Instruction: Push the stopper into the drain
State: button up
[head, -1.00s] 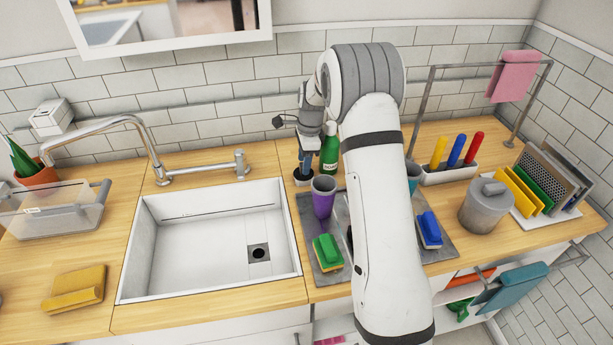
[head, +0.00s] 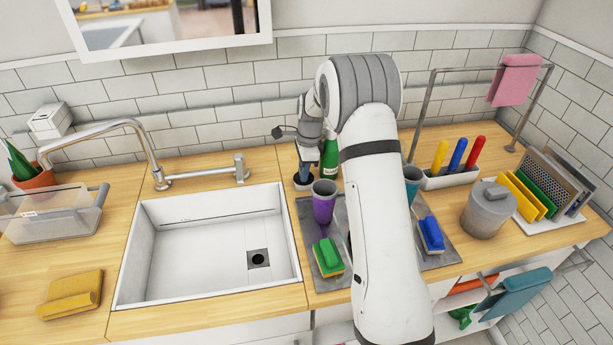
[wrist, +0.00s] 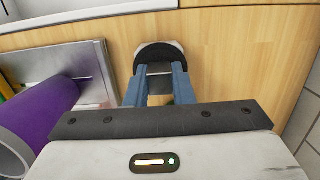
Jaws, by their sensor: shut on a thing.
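My gripper (head: 303,180) is pointed down at a small dark, round piece with a pale rim (wrist: 160,52) on the wooden counter, right of the sink. The square drain (head: 258,259) shows a dark, uncovered hole in the white sink floor, apart from and to the front left of my gripper.
A purple cup (head: 324,200) and a green sponge (head: 328,257) are on the grey mat right of the sink. A green bottle (head: 330,160) stands close beside my gripper. The faucet (head: 150,150) arches behind the sink; the sink (head: 190,245) is empty.

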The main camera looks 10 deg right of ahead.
grip_shut()
jog(key=shift+r, duration=0.2)
jog(key=shift+r+p, duration=1.45)
jog(key=shift+r, duration=0.7)
